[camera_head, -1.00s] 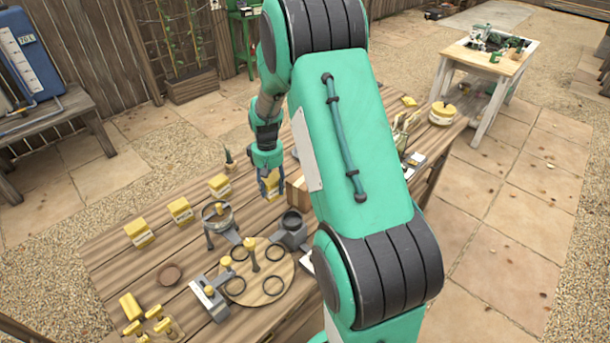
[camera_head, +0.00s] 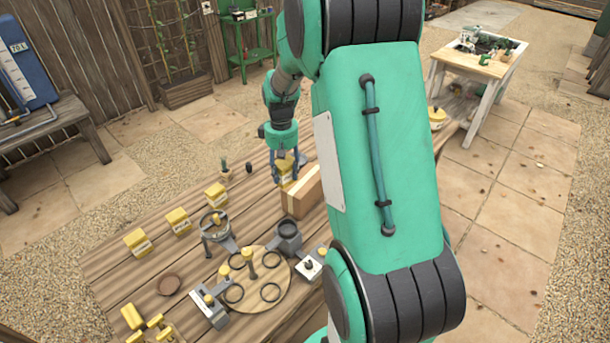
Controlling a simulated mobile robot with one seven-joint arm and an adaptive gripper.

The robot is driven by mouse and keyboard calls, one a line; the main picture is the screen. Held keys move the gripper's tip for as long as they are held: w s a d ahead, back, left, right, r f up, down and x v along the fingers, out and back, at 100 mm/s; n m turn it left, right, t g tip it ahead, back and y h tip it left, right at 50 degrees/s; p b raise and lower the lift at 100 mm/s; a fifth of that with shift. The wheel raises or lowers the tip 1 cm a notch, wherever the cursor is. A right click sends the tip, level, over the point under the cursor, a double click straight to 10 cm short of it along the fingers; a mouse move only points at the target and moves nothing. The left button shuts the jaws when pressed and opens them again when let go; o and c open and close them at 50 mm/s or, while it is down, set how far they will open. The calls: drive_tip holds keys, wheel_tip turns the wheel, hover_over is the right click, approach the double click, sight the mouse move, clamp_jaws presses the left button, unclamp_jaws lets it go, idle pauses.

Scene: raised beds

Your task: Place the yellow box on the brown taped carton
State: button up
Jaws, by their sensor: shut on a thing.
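The yellow box (camera_head: 286,170) is between the fingers of my gripper (camera_head: 284,176), which is shut on it. The brown taped carton (camera_head: 298,198) stands on the wooden table, just right of and below the box in the picture, with a light tape strip along its top. My arm hides the carton's right part. The held box appears beside or over the carton's far left end; I cannot tell whether they touch.
Several similar yellow boxes (camera_head: 177,220) stand in a row on the table (camera_head: 125,270) at left. A round wooden board (camera_head: 270,298) with rings, a grey cup-like fixture (camera_head: 288,238) and a small potted plant (camera_head: 225,172) are nearby. My arm covers the table's right side.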

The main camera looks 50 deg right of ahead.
drive_tip(key=s+d+p, duration=0.3)
drive_tip(key=s+p, duration=0.3)
drive_tip(key=s, duration=0.4)
drive_tip(key=shift+n, duration=0.3)
wheel_tip(320, 180, down, 5)
drive_tip(key=shift+w+r, duration=0.15)
hover_over(304, 180)
drive_tip(key=shift+f+b, duration=0.3)
drive_tip(key=shift+f, duration=0.4)
drive_tip(key=shift+f, duration=0.1)
drive_tip(key=shift+f, duration=1.65)
drive_tip(key=shift+f, duration=0.2)
